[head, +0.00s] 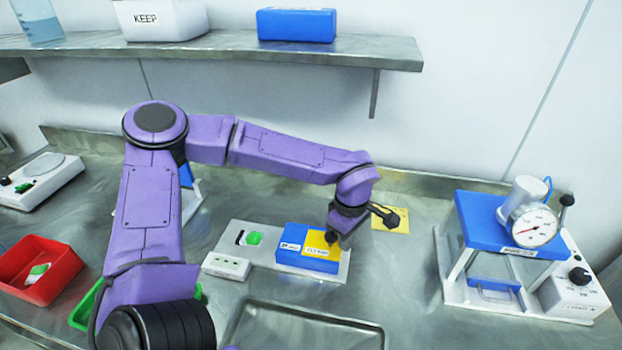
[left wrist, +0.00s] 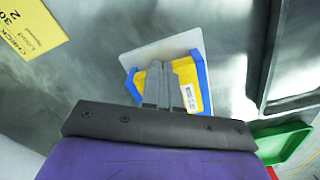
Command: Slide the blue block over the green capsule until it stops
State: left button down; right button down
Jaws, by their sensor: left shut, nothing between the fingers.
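The blue block (head: 291,245), with a yellow label and a white label, sits on the right part of a flat metal plate (head: 262,257). The green capsule (head: 254,238) lies at the plate's left part, apart from the block and uncovered. My left gripper (head: 334,238) is shut and empty at the block's right end. In the left wrist view the closed fingers (left wrist: 160,72) lie in front of the block (left wrist: 203,78) and hide part of its yellow top. I cannot tell whether they touch it. My right gripper is not in view.
A small white box (head: 227,267) stands at the plate's front left corner. A metal tray (head: 376,328) lies in front, a red bin (head: 20,262) at left. A press with a gauge (head: 533,225) stands at right. A yellow note (head: 392,222) lies behind the gripper.

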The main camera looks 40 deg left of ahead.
aim_at(326, 235)
pick_arm(q)
jog(key=shift+s+a+r+p, duration=0.1)
jog(key=shift+s+a+p, duration=0.05)
jog(key=shift+a+p, duration=0.25)
jog(key=shift+s+a+p, duration=0.55)
jog(key=shift+a+p, duration=0.3)
jog(key=shift+p, duration=0.15)
jog(key=shift+s+a+p, duration=0.5)
jog(key=shift+a+p, duration=0.35)
jog(key=shift+p, duration=0.1)
jog(key=shift+s+a+p, duration=0.6)
jog(key=shift+a+p, duration=0.35)
jog(key=shift+p, duration=0.35)
jog(key=shift+s+a+p, duration=0.65)
jog(key=shift+a+p, duration=0.35)
jog(key=shift+p, duration=0.35)
jog(key=shift+s+a+p, duration=0.6)
jog(key=shift+a+p, duration=0.35)
jog(key=shift+p, duration=0.35)
jog(key=shift+s+a, duration=0.1)
jog(key=shift+a, duration=0.1)
